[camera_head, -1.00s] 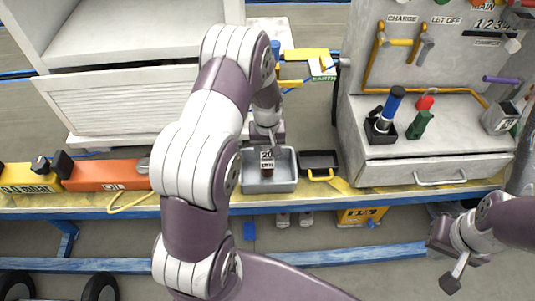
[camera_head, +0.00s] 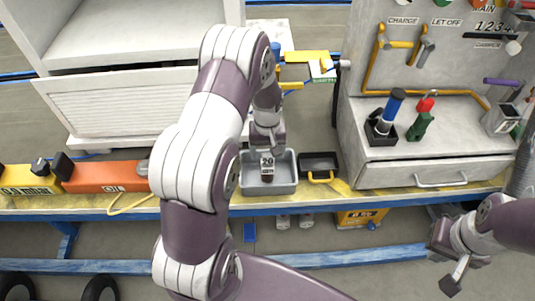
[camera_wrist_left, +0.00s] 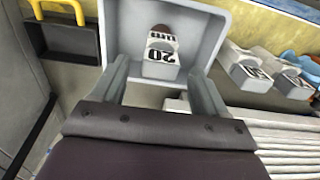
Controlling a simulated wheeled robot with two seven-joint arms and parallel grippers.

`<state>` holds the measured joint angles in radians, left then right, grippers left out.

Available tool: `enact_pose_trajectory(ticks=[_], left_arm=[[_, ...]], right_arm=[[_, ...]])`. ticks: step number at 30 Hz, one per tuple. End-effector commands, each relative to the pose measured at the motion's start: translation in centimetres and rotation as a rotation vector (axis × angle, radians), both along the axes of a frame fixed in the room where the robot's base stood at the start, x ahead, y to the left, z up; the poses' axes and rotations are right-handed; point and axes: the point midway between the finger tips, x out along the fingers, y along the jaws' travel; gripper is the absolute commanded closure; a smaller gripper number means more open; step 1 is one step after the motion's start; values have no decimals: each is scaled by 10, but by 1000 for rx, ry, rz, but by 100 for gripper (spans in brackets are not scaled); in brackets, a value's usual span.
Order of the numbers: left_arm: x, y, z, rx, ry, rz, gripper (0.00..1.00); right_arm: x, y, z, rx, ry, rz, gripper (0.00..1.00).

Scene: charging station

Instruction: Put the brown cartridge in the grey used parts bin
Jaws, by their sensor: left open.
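The grey bin (camera_head: 284,186) stands on the bench in the middle of the head view; it also fills the top of the left wrist view (camera_wrist_left: 218,22). The cartridge (camera_head: 267,166), with a white "20" label and a dark brown end, is inside the bin. In the left wrist view the cartridge (camera_wrist_left: 161,52) shows beyond the fingertips, between their lines. My left gripper (camera_head: 267,147) is open above the bin, its fingers apart on either side in the wrist view. My right gripper (camera_head: 452,272) is at the lower right, away from the bin; its jaw state is unclear.
A black tray with a yellow handle (camera_head: 319,166) sits right of the bin. A grey workstation (camera_head: 435,167) with a drawer and a blue-handled tool (camera_head: 388,111) stands further right. An orange block (camera_head: 105,176) lies left. White numbered pieces (camera_wrist_left: 250,73) show below the bench edge.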

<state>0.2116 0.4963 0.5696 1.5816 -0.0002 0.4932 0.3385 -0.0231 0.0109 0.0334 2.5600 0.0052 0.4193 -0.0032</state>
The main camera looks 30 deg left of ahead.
Motion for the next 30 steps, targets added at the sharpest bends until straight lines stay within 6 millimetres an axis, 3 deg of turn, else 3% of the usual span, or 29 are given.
enact_pose_trajectory(ticks=[1, 6, 14, 19, 24, 27, 30], left_arm=[[1, 0, 18, 1, -5, 0, 26], [1, 0, 62, 1, -4, 0, 26], [-6, -8, 101, 2, -9, -36, 26], [-67, -57, 141, 14, -67, -308, 26], [-131, -84, 156, 27, -113, -529, 26], [-145, -88, 156, 30, -120, -573, 26], [-146, -88, 155, 29, -118, -576, 26]], right_arm=[[0, 0, 6, 0, 0, 0, 100], [0, 0, 13, 0, 0, 0, 100], [0, 0, 17, 0, 0, 0, 100], [0, 0, 17, 0, 0, 0, 100], [0, 0, 16, 0, 0, 0, 100], [0, 0, 16, 0, 0, 0, 100], [0, 0, 17, 0, 0, 0, 100]])
